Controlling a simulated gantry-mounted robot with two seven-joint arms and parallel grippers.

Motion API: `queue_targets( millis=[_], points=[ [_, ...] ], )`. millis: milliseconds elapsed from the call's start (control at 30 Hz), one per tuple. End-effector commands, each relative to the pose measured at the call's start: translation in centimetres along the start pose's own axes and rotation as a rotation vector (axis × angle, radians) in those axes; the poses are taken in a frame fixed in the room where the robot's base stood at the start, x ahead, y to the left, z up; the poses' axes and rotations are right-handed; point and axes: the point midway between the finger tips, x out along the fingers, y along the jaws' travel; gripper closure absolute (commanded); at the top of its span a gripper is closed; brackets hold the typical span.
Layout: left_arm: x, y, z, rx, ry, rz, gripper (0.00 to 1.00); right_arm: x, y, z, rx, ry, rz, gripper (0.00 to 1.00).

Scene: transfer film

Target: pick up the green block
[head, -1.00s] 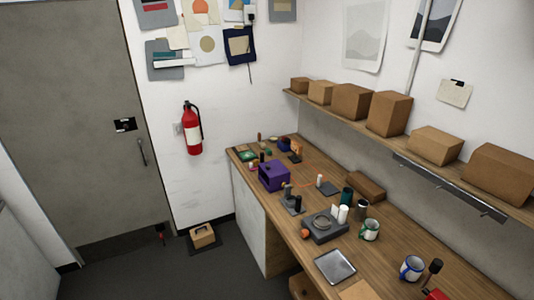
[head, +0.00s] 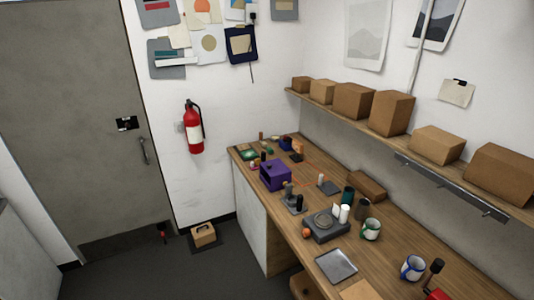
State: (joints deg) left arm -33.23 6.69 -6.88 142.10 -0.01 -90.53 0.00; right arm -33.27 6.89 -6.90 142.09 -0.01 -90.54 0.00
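At the far end of the wooden workbench (head: 385,270), a flat green item (head: 249,154) lies near the left edge. A smaller green item (head: 269,150) is just to its right. Both are too small here for me to tell which is the green block. Neither of my grippers is in view.
A purple box (head: 275,176) stands nearer than the green items. Grey devices, white and dark cylinders, mugs (head: 371,229) and a metal tray (head: 337,266) crowd the bench. A shelf of cardboard boxes (head: 390,112) overhangs its back. The floor (head: 200,275) at left is mostly clear.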

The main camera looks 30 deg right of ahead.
Motion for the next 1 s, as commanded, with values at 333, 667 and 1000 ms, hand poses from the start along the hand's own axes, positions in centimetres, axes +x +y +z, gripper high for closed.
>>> queue_targets(
  millis=[333,667,1000],
  points=[
    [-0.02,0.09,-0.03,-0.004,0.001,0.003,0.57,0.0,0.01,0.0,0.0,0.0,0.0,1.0],
    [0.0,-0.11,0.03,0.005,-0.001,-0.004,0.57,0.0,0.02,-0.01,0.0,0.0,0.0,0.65],
    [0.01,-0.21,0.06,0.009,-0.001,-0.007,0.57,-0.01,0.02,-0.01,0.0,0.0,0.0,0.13]
  ],
)
